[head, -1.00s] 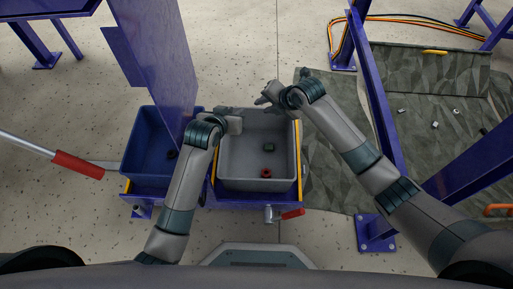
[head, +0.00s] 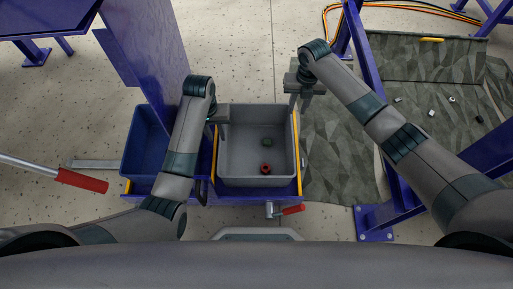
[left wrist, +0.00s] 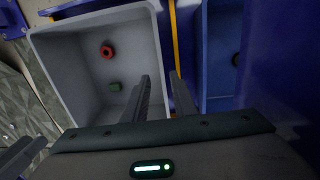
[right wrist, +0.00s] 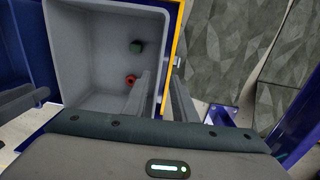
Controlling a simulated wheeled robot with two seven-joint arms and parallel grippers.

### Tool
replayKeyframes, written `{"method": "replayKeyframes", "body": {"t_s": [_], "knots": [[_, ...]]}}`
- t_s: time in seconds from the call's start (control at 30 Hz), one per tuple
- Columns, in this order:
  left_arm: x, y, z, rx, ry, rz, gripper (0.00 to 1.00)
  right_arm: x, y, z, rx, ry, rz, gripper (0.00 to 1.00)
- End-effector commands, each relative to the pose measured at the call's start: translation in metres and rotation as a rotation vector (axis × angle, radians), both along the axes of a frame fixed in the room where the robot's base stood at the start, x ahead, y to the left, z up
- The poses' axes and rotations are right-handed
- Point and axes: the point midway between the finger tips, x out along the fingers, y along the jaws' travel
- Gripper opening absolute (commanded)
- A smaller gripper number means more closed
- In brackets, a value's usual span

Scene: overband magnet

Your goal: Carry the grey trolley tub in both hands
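The grey trolley tub (head: 257,173) stands upright on a blue trolley in the middle of the head view, with a red ring-like piece (head: 265,168) and a small dark green piece (head: 267,142) on its floor. My left gripper (head: 222,120) is at the tub's left wall; in the left wrist view its fingers (left wrist: 162,95) are apart, one on the tub's inner side and one outside. My right gripper (head: 294,97) is at the right wall towards the far corner; in the right wrist view its fingers (right wrist: 162,95) are apart, also either side of the wall. Contact with the walls is unclear.
A blue tub (head: 143,150) stands close on the left, beside a blue upright (head: 150,60). A red-handled bar (head: 80,180) lies further left. A red lever (head: 292,210) sticks out at the trolley's front. Blue frame legs (head: 375,215) and a grey patterned mat (head: 335,150) are on the right.

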Motion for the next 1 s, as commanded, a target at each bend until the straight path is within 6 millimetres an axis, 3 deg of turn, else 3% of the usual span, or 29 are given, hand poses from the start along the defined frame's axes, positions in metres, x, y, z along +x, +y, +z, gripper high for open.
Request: {"method": "replayKeyframes", "body": {"t_s": [0.37, 1.0], "knots": [[0.0, -0.001, -0.019, 0.001, 0.001, 0.0, 0.25, 0.0, 0.002, -0.018, 0.001, 0.0, -0.001, 0.25], [0.0, -0.006, -0.115, 0.001, 0.001, 0.0, 0.25, -0.001, 0.007, -0.115, 0.001, 0.002, -0.003, 0.25]]}}
